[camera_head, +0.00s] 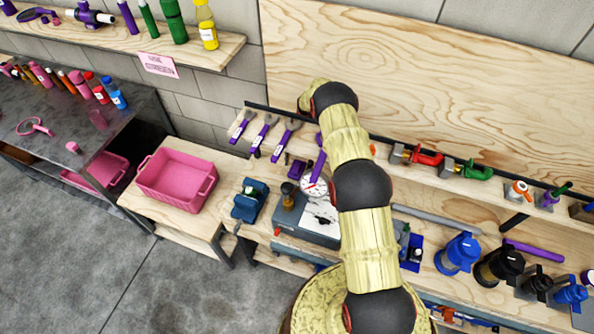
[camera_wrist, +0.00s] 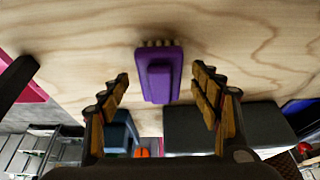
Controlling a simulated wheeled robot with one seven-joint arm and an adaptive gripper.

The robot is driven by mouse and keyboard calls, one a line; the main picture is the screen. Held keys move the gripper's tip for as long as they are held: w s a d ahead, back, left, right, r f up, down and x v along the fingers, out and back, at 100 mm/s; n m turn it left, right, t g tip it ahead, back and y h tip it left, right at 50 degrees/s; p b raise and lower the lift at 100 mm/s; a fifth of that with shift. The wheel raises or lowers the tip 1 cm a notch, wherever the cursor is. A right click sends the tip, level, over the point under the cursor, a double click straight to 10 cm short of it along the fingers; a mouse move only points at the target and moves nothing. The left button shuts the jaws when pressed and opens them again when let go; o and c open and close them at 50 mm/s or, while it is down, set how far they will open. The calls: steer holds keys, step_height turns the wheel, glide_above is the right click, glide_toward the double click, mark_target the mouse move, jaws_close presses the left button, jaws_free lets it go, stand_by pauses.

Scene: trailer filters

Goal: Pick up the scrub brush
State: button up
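The scrub brush is a small purple block with pale bristles. In the wrist view the scrub brush (camera_wrist: 158,78) lies on the wooden bench top, centred ahead of my gripper. My gripper (camera_wrist: 161,76) is open, with one finger on each side of the brush in the picture. Gaps show between the brush and both fingers, and nothing is held. In the head view a small purple block (camera_head: 297,169) on the bench, behind the grey box, looks like the same brush. My gripper is not visible in the head view; my arm reaches over the bench there.
A blue vise (camera_head: 250,200) and a grey box (camera_head: 309,228) stand at the bench's front edge, near the brush. A round white gauge (camera_head: 314,186) is close to its right. Purple-handled tools (camera_head: 264,136) lie behind-left. A pink crate (camera_head: 176,180) sits farther left.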

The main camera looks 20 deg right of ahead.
mark_target(297, 167)
steer(key=shift+c, duration=1.3)
steer(key=c, duration=1)
steer(key=shift+r, duration=0.15)
steer(key=shift+r, duration=0.6)
step_height(297, 167, up, 2)
steer(key=shift+w+r+b, duration=0.1)
steer(key=shift+r+b, duration=0.05)
steer(key=shift+b, duration=0.2)
steer(key=w+a+b, duration=0.1)
steer(key=w+a, duration=0.6)
steer(key=w+a+b, duration=0.1)
steer(key=w+a, duration=0.3)
steer(key=shift+f+b, duration=0.25)
steer(key=shift+b, duration=0.1)
steer(key=shift+w+a+r, duration=0.15)
steer(key=shift+w+a, duration=0.7)
